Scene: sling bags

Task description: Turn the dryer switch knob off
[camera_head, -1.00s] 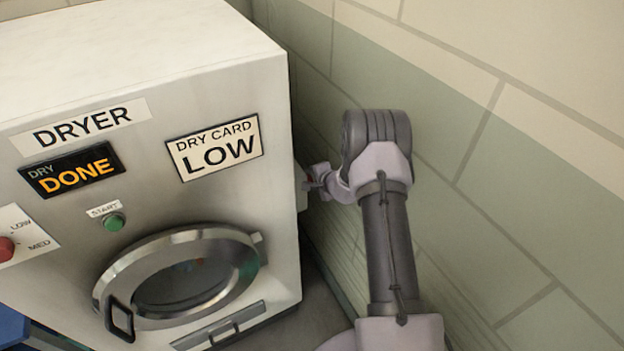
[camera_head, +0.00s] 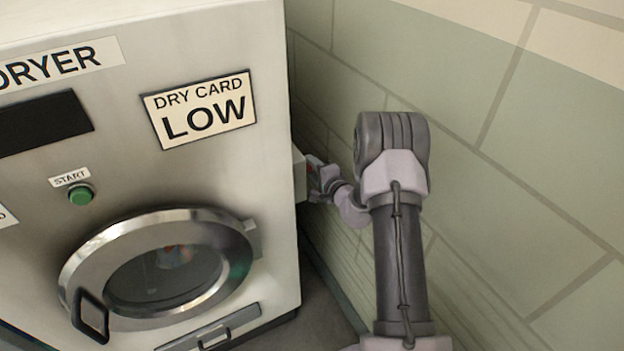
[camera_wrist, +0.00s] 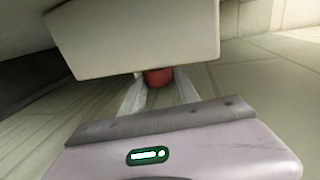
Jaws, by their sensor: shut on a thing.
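The dryer (camera_head: 240,60) stands at the left in the head view. A small light box (camera_head: 299,174) sticks out from its right side, and it fills the top middle of the wrist view (camera_wrist: 135,35). The red switch knob (camera_wrist: 158,77) shows just below the box in the wrist view, partly hidden by it. My gripper (camera_wrist: 160,92) is shut on the red knob, with one pale finger on each side. The dry display (camera_head: 45,122) is dark.
The round dryer door (camera_head: 165,268) is closed, with something colourful behind its glass. A green start button (camera_head: 80,194) and a "DRY CARD LOW" sign (camera_head: 203,108) are on the front. A tiled wall (camera_head: 530,200) stands close at the right, leaving a narrow gap.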

